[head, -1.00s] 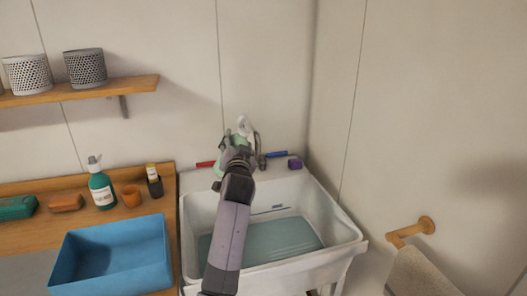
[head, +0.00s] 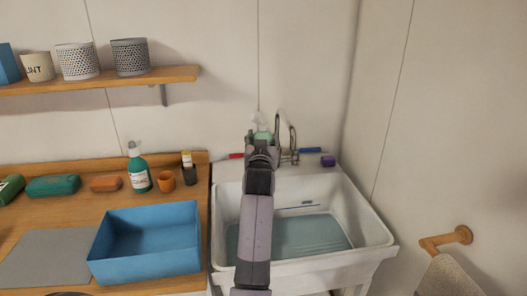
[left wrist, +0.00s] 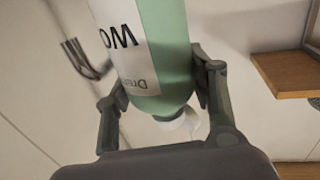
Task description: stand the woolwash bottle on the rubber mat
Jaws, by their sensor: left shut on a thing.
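The woolwash bottle (left wrist: 160,45) is pale green with a white label and a white pump top. It appears upside down in the left wrist view, its label reading "WO". In the head view the bottle (head: 263,134) is mostly hidden behind my left gripper (head: 262,150), its top pointing up. My left gripper (left wrist: 163,105) is shut on the bottle, a finger on each side, over the back of the sink. A flat grey mat (head: 45,255), apparently the rubber mat, lies bare on the wooden counter at lower left. My right gripper is not in view.
A blue bin (head: 148,262) stands between the mat and the white sink (head: 375,232). A tap (head: 291,145) is right of my gripper; a shelf (head: 100,82) hangs above.

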